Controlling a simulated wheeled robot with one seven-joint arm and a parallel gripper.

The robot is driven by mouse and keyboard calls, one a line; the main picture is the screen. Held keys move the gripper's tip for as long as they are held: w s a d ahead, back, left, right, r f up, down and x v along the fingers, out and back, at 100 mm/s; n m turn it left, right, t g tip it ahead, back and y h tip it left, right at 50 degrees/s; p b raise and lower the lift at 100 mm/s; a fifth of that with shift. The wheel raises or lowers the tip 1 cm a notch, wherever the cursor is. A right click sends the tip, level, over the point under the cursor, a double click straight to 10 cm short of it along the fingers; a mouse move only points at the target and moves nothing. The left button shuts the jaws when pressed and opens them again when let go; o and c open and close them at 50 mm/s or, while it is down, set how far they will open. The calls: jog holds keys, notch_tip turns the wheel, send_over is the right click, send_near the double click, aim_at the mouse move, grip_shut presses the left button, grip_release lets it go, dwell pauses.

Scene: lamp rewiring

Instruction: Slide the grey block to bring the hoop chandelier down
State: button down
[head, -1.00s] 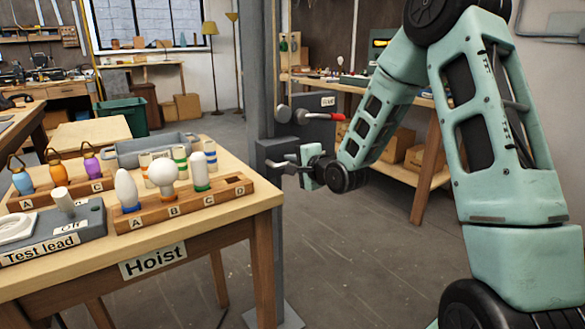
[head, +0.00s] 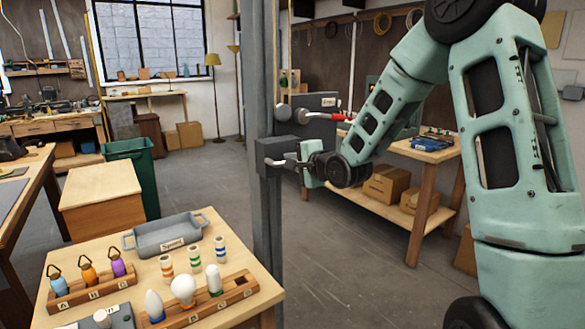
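The grey block (head: 268,154) sits on the tall grey post, above the height of the table. A light metal bar handle sticks out of its right side. My gripper (head: 296,163) is at this handle, and its fingers appear closed around it; the fingertips are small and partly hidden. A second grey box (head: 322,101) with a small label is just above and to the right, with a round grey knob and a red-tipped lever (head: 325,116) in front of it. The hoop chandelier is not in view.
A shelf bench (head: 440,155) with boxes is behind my arm. The floor between is clear.

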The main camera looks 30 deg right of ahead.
notch_tip(320, 180, up, 15)
jog(key=p, duration=1)
jog(key=shift+r+p, duration=0.2)
jog(key=shift+p, duration=0.15)
jog(key=shift+w+r, duration=0.1)
jog(key=c, duration=1.7)
grip_release()
jog(key=shift+o, duration=1)
